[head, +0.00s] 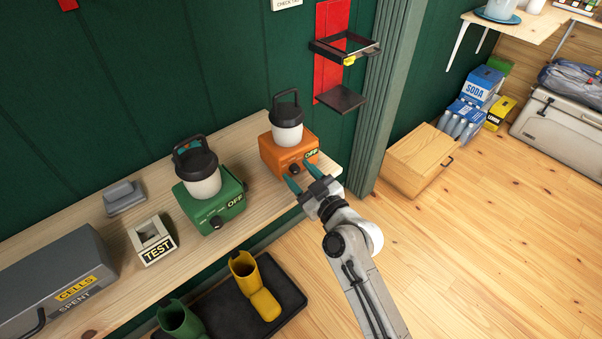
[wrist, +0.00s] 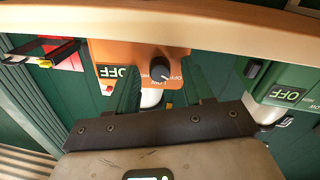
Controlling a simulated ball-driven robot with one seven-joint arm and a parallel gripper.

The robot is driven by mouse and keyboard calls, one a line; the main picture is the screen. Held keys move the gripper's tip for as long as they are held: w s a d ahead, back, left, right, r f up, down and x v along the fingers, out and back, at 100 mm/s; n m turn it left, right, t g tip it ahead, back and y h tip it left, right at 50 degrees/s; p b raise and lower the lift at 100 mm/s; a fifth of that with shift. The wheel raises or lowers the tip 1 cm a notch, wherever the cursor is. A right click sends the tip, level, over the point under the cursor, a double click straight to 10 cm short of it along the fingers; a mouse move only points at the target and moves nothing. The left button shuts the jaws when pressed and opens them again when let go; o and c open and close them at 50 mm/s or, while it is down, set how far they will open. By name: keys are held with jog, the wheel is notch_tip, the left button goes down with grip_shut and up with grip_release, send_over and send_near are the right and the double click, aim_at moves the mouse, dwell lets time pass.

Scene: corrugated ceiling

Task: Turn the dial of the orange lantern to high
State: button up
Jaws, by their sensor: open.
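The orange lantern (head: 277,157) stands at the right end of the wooden shelf, with a white globe and black top and handle. Its label reads OFF. Its black dial (wrist: 160,68) is on the front face; small markings below it in the wrist view include LOW. The dial's pale mark points down and right in that upside-down view, toward the OFF marking. My gripper (head: 300,177) is open in front of the lantern. In the wrist view its teal fingers (wrist: 163,82) are on either side of the dial, with gaps; I cannot tell how near the tips are.
A green lantern (head: 209,205), also reading OFF, stands left of the orange one. Further left are a TEST block (head: 153,240), a grey piece (head: 124,197) and a grey SPENT cells box (head: 50,277).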

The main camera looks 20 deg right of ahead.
grip_shut()
dwell(0.4)
